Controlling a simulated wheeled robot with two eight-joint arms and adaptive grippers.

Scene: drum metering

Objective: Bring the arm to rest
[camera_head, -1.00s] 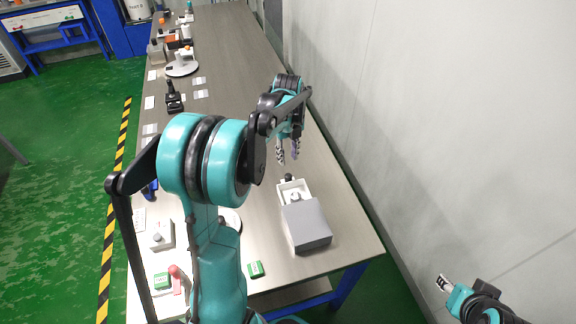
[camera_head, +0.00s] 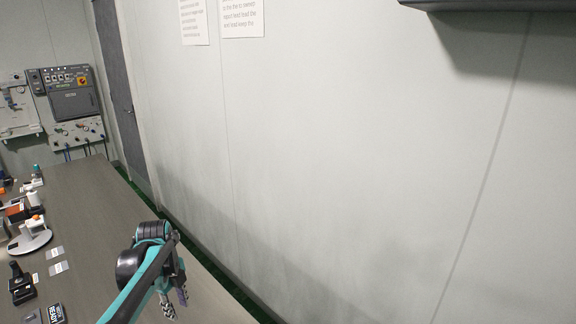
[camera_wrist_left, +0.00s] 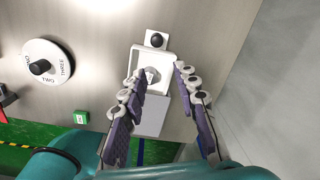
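My left arm comes in at the bottom left of the head view, with its teal and black wrist over the grey table (camera_head: 95,215). My left gripper (camera_head: 175,302) points down there, its two fingertips apart. In the left wrist view the left gripper (camera_wrist_left: 160,72) is open, with its purple-padded fingers spread. Beyond the fingers lies a white open-topped box (camera_wrist_left: 151,57) with a grey block (camera_wrist_left: 152,118) beside it. I see nothing gripped. My right gripper is in neither current view.
A round white stand (camera_head: 33,240) and a black device (camera_head: 20,285) stand on the table's left. The pale wall (camera_head: 330,160) runs along its right.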

